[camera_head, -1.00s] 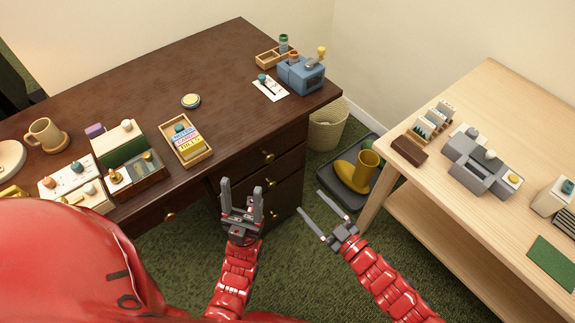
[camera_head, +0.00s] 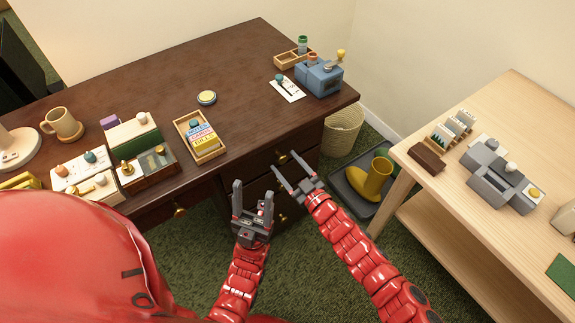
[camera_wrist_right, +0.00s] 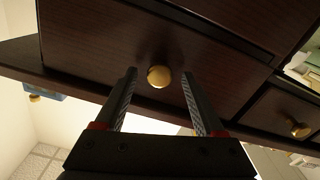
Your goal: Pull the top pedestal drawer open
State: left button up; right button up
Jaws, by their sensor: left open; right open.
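The top pedestal drawer (camera_head: 299,146) is a dark wood front at the right end of the desk, and it looks shut. Its round brass knob (camera_head: 281,157) shows just by the fingertips of my right gripper (camera_head: 287,159). In the right wrist view, a brass knob (camera_wrist_right: 159,77) sits in the gap between the two open fingers (camera_wrist_right: 158,74), touching neither. I cannot tell how far past the tips it lies. My left gripper (camera_head: 253,190) is open and empty, lower and to the left, in front of the pedestal. My right gripper hides part of the lower drawers.
A lower brass knob (camera_head: 282,217) shows between the arms. The dark desk (camera_head: 240,75) carries a wooden card tray (camera_head: 218,154) and a blue device (camera_head: 318,78). A wicker basket (camera_head: 343,128), yellow boot (camera_head: 374,178) and pale table (camera_head: 515,108) stand to the right.

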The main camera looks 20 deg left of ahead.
jog(key=shift+c, duration=0.2)
grip_shut()
dwell(1.3)
